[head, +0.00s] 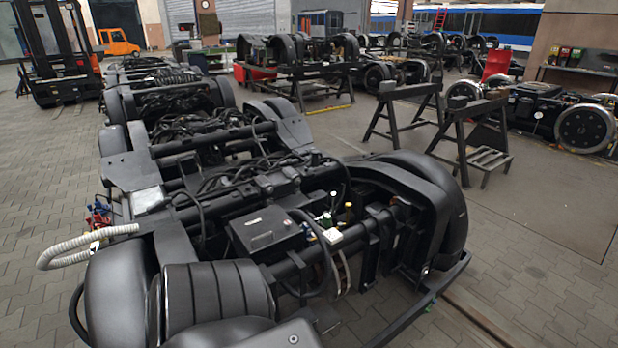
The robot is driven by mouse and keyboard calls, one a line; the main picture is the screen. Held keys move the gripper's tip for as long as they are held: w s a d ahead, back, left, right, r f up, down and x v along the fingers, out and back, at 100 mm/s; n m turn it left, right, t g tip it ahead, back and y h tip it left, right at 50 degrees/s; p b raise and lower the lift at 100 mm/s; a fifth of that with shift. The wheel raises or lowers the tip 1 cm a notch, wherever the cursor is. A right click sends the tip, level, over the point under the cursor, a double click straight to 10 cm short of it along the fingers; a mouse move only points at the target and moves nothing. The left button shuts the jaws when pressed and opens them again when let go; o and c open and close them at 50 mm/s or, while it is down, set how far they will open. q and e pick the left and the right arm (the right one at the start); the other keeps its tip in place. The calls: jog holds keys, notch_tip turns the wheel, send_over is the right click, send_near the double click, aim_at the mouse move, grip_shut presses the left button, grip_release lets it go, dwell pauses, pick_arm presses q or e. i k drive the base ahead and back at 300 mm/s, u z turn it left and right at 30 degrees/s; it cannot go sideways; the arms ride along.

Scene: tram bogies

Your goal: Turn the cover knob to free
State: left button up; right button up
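A dark tram bogie (165,190) fills the near middle and left of the head view. On its near part sits a black box with a flat lid (268,232) and a small pale label. Just right of the box is a small white block (333,236). Behind that block stand a small green-topped part (327,219) and a small dark part with a yellowish top (348,212). I cannot tell which part, if any of these, is the cover knob; details are too small. Neither of my grippers shows in the view.
A pale corrugated hose (75,250) sticks out at the bogie's left. Dark trestles (475,130) stand beyond it on the right. Further bogies (290,55), wheelsets (585,127) and a forklift (60,60) are farther back. Paved floor is clear at left and lower right.

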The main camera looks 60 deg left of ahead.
aim_at(287, 224)
jog(key=u, duration=0.45)
jog(key=i, duration=1)
jog(key=u, duration=0.85)
